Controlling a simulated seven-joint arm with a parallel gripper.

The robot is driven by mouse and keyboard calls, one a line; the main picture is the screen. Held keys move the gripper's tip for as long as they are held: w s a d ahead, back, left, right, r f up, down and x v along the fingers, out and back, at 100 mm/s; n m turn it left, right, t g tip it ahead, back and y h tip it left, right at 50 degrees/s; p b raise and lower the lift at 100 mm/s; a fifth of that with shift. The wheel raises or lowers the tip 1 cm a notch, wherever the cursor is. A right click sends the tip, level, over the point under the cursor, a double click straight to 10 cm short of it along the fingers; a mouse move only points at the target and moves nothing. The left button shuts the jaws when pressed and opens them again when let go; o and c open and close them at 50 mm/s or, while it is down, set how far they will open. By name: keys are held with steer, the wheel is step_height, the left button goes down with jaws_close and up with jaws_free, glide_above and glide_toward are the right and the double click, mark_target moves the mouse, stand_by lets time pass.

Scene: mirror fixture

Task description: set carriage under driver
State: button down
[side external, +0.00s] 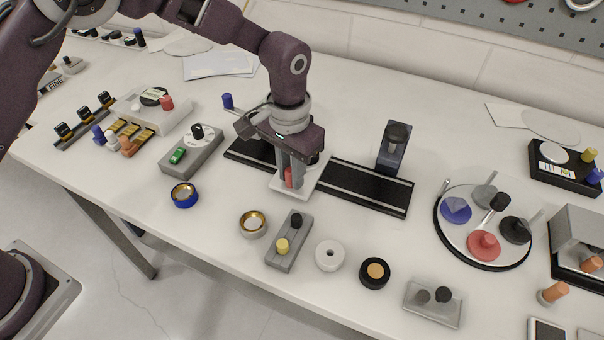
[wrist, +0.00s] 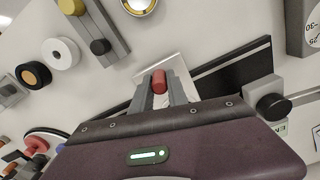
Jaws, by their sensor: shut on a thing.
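The carriage (side external: 300,184) is a pale square plate with a red knob (side external: 289,177). It sits across a long dark rail (side external: 365,188), left of the rail's right end. In the wrist view the carriage (wrist: 174,70) lies below my fingers, with the red knob (wrist: 159,82) between them. My gripper (side external: 290,178) is shut on the red knob. A tall dark block with a black top (side external: 393,147), which looks like the driver, stands at the rail's far edge, right of the carriage. A bare stretch of rail separates them. My gripper hides part of the rail.
A grey block with yellow and black knobs (side external: 289,243), a white ring (side external: 330,256) and a black puck (side external: 375,273) stand in front. A round tray (side external: 455,235) with coloured pieces is at right. A grey block with a black knob (wrist: 270,103) shows near the rail in the wrist view.

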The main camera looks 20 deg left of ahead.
steer(key=a, duration=1.2)
steer(key=shift+w+a, duration=0.1)
steer(key=shift+a, duration=0.05)
steer(key=c, duration=1.5)
jaws_free()
steer(key=shift+a+r, duration=0.1)
steer(key=shift+a, duration=0.05)
steer(key=shift+o, duration=1)
step_height(320, 180, up, 7)
